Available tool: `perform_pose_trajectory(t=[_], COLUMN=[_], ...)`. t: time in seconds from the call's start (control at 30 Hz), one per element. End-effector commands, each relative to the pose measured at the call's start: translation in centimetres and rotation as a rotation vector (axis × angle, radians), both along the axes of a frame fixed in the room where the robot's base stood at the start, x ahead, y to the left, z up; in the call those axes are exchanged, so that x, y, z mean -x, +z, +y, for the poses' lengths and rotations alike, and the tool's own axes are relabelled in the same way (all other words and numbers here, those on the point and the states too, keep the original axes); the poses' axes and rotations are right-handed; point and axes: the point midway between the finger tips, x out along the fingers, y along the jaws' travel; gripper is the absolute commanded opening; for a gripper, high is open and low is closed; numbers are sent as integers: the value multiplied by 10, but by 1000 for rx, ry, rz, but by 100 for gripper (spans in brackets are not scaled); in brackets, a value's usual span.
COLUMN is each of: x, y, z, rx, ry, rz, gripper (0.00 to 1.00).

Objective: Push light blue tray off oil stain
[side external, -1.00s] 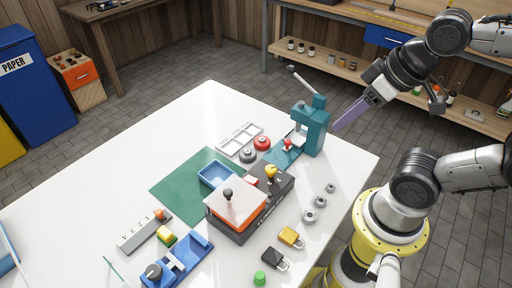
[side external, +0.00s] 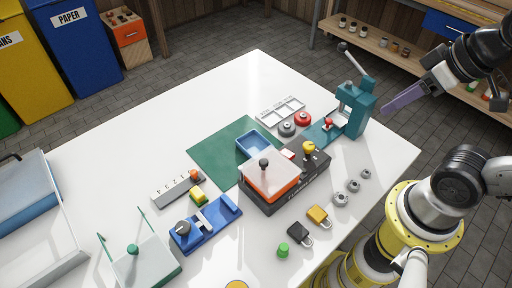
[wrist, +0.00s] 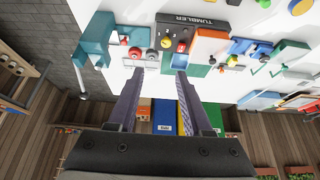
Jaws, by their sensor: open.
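The light blue tray (side external: 252,144) is a shallow open rectangular tray. It lies on the right part of a dark green mat (side external: 213,153), just behind an orange-and-grey tumbler box (side external: 271,178) in the side view. I cannot make out an oil stain; the tray's underside is hidden. My gripper (side external: 388,108), with long purple fingers, is up at the right, beyond the teal press and well apart from the tray. In the wrist view my gripper (wrist: 160,73) is open, with nothing between its two fingers.
A teal lever press (side external: 355,108) stands between my gripper and the tray. A blue fixture (side external: 206,222) and padlocks (side external: 318,216) are nearer. The white table's far left is clear.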

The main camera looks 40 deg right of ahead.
Motion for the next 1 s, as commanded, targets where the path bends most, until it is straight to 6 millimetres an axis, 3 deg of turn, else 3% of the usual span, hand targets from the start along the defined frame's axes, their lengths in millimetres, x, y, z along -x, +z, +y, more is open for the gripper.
perform_pose_trajectory(t=[0.43,0.67,0.73,0.87,1.0], x=[0,-1,-6,-29,-71], y=[0,1,10,32,47], z=[0,0,0,0,2], rx=[0,52,98,206,320], ry=[0,97,177,357,575], rz=[0,-5,-30,-64,-49], gripper=[50,9,0,0,0])
